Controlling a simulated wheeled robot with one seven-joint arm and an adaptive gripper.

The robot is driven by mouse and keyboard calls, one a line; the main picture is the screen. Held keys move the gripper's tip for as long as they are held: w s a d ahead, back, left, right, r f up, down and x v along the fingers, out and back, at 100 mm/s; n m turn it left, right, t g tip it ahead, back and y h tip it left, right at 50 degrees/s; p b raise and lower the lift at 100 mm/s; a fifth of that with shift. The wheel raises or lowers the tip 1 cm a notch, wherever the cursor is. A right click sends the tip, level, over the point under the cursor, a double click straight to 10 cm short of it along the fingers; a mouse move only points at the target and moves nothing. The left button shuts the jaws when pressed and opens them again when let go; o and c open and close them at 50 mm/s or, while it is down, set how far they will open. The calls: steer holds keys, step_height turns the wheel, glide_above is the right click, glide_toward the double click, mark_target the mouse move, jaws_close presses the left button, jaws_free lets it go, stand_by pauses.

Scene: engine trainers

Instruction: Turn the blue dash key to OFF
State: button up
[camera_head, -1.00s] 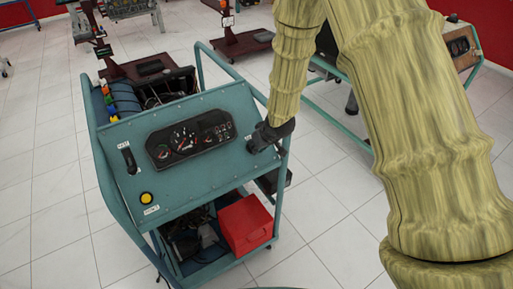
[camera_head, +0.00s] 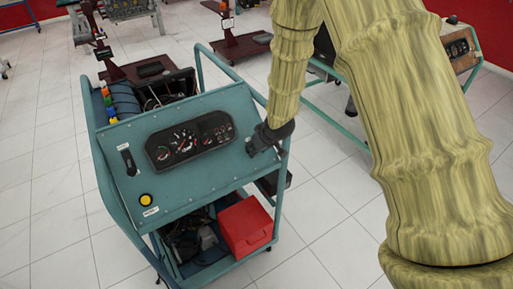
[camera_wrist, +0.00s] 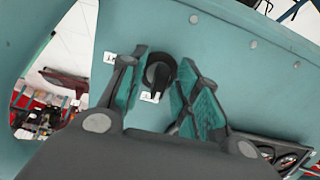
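The blue-green dash panel (camera_head: 190,190) tops a wheeled engine trainer. In the wrist view, its key (camera_wrist: 158,72) is a dark round switch with a raised grip, between my two fingers. A small white label (camera_wrist: 110,58) sits to its left and another (camera_wrist: 150,97) just below it. My gripper (camera_wrist: 163,66) is open, with teal pads on either side of the key and a visible gap to it. In the head view, my gripper (camera_head: 261,138) is at the panel's right edge and hides the key.
A gauge cluster (camera_head: 190,140) lies left of my gripper on the panel. A black lever slot (camera_head: 128,160) and a yellow button (camera_head: 146,199) are farther left. A red box (camera_head: 245,226) sits on the lower shelf. Teal frame rails run beside the panel.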

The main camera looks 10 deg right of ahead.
steer(key=v, duration=1.2)
stand_by(0.5)
steer(key=s+d+f+m+g, duration=0.1)
steer(key=s+f+g, duration=0.1)
steer(key=s+f, duration=0.8)
steer(key=s+d+f+m+g, duration=0.1)
steer(key=s+f+m, duration=0.1)
steer(key=s+f, duration=0.8)
steer(key=s+d+f+g+h, duration=0.1)
steer(key=s+f, duration=0.5)
steer(key=s, duration=0.3)
steer(key=s+d+f+m+g+h, duration=0.1)
steer(key=s+d+f+g, duration=0.1)
steer(key=s+f, duration=0.4)
steer(key=s, duration=0.4)
steer(key=shift+d+f+m, duration=0.3)
steer(key=shift+f, duration=0.1)
